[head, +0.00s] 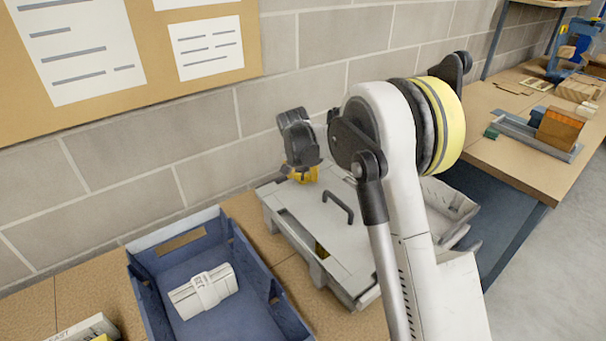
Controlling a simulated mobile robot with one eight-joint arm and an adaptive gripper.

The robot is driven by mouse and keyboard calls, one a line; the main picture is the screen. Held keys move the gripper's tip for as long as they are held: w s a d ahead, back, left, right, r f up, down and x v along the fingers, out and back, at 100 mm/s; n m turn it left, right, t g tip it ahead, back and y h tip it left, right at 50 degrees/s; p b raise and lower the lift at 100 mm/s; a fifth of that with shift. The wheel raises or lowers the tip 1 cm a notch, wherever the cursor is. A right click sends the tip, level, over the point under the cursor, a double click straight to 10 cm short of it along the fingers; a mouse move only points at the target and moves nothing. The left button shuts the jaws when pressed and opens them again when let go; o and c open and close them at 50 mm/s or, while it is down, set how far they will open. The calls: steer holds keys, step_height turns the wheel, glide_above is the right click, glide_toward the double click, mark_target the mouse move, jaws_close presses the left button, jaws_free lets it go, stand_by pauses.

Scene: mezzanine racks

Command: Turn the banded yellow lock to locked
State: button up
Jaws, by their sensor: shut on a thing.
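My gripper (303,165) is the dark grey end of my arm. It points down at the far left part of a light grey case and is shut on a yellow lock (306,175). Only a small part of this lock shows below the fingers; its band and its angle are hidden. The case (322,232) lies flat on the bench and has a dark bar handle (339,206) on its lid. I cannot tell which yellow piece carries a band.
A blue crate (150,300) holding a white rolled bundle (204,291) stands left of the case. A block wall (200,130) rises close behind. My arm covers the case's right side. Another bench (510,160) with wooden blocks stands at the right.

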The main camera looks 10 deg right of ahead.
steer(key=m+g+h, duration=0.1)
steer(key=m, duration=0.3)
steer(key=shift+p, duration=0.35)
steer(key=shift+m+g+h+p, duration=0.3)
steer(key=shift+m+g+h, duration=0.3)
steer(key=shift+m, duration=1.6)
steer(key=o, duration=1.4)
steer(key=shift+o, duration=0.2)
steer(key=v, duration=1.2)
